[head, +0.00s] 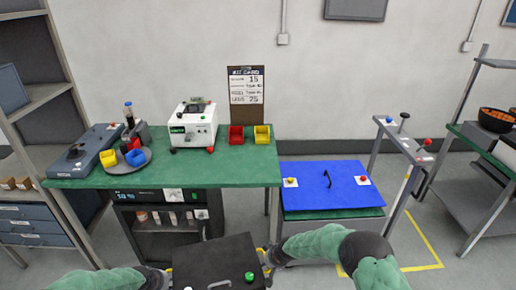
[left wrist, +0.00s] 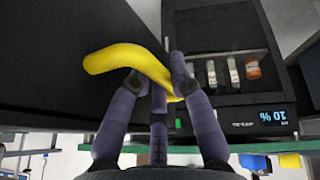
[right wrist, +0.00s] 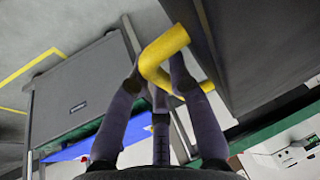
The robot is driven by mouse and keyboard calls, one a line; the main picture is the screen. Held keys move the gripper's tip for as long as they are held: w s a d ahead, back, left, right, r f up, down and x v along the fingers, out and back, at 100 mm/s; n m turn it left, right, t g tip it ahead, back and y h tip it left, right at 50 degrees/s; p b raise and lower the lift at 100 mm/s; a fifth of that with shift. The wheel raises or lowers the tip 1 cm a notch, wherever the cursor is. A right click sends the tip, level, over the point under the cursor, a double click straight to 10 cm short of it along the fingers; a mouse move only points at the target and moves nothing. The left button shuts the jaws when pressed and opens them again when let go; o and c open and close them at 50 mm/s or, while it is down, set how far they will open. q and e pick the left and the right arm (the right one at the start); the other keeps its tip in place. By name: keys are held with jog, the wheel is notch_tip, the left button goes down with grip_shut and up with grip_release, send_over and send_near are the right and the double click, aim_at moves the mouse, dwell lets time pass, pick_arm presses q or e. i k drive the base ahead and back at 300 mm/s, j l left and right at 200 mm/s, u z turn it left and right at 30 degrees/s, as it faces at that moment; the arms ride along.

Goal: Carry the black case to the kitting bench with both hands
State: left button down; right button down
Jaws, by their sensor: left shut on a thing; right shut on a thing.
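The black case (head: 212,259) is at the bottom middle of the head view, lid up, in front of the green-topped bench (head: 232,174). My left gripper (head: 166,277) is at its left side, shut on a yellow side handle, which also shows in the left wrist view (left wrist: 118,58). My right gripper (head: 265,257) is at its right side, shut on the other yellow handle, seen in the right wrist view (right wrist: 163,48). The case's underside and what bears it are hidden in the head view. A board with printed lines (head: 247,92) stands at the bench's back.
The bench holds a white instrument (head: 194,125), red (head: 236,135) and yellow (head: 262,134) bins, a round tray (head: 125,161) and a blue-grey device (head: 85,152). Its front right top is clear. A lower blue-topped table (head: 325,199) stands right. Shelving (head: 24,125) stands left.

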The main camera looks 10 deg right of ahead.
aim_at(250, 167)
jog(key=i+l, duration=0.1)
jog(key=l, duration=1.1)
jog(key=i+l, duration=0.1)
jog(key=l, duration=1.05)
jog(key=i+u, duration=0.05)
